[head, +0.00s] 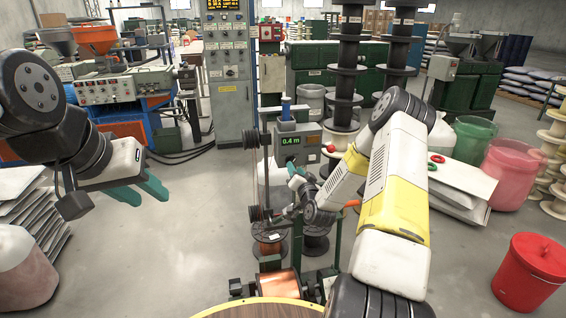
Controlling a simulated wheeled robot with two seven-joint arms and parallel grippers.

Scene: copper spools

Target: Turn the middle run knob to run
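A grey box with a green display reading "0.4 m" (289,141) stands in the middle of the head view, with a small red button or knob (330,148) at its right. A tall grey control cabinet (229,100) with rows of small knobs and lights stands behind it. I cannot tell which knob is the middle run knob, nor its setting. My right gripper (296,173) has teal fingers just below the display box; the forearm partly hides it, and its opening and any contact are unclear. My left gripper (142,191) is open and empty over the floor at the left.
Copper spools (268,240) stand below the display box. A stack of dark spools (345,75) rises behind my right arm. A blue and orange machine (120,90) is at back left. A red bucket (532,275) stands at lower right. The floor at centre left is clear.

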